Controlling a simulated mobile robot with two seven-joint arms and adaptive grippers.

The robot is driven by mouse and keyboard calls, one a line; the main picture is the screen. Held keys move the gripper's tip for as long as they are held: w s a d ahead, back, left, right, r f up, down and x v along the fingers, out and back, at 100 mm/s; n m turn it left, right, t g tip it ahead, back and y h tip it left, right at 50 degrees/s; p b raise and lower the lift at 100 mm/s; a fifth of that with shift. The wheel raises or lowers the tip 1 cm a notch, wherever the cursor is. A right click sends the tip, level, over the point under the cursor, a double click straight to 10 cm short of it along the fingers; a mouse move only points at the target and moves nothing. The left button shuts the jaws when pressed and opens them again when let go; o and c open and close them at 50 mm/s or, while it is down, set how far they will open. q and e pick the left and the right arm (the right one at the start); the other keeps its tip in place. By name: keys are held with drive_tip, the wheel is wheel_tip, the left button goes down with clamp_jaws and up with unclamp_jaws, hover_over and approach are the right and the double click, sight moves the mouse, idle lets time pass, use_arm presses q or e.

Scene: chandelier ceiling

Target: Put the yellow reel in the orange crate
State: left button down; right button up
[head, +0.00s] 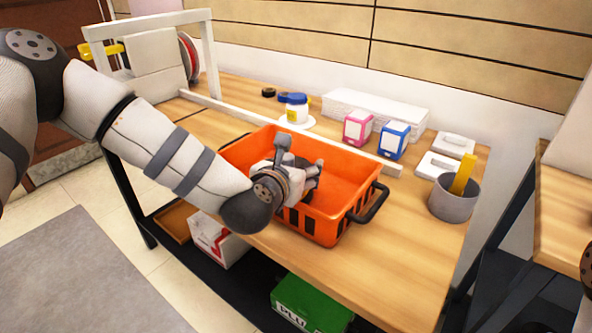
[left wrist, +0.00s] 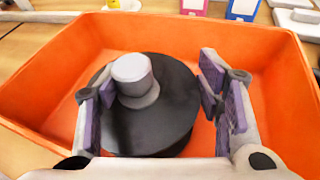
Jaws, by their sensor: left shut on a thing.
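The orange crate (head: 345,170) stands on the wooden table, with black handles. My left gripper (head: 312,178) is down inside it. In the head view the gripper hides the reel. My right gripper is not in view.
A white rack (head: 208,55) with a red-rimmed reel (head: 188,55) stands at the back left. A white bar (head: 240,112) runs behind the crate. Bottles, pink and blue boxes (head: 394,140) and a grey cup (head: 454,198) stand behind and right. The table's front right is clear.

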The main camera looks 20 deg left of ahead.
use_arm(q)
drive_tip(key=shift+f, duration=0.3)
drive_tip(key=shift+f, duration=0.15)
drive_tip(key=shift+c, duration=2.4)
unclamp_jaws()
drive_tip(key=shift+f, duration=0.1)
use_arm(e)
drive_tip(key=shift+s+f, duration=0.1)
use_arm(q)
drive_tip(key=shift+r, duration=0.25)
drive_tip(key=p+v, duration=0.1)
drive_tip(key=v, duration=1.1)
drive_tip(key=shift+p, duration=0.4)
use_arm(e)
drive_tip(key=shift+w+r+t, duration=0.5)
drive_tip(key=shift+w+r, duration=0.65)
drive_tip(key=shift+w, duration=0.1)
use_arm(q)
drive_tip(key=shift+a, duration=0.1)
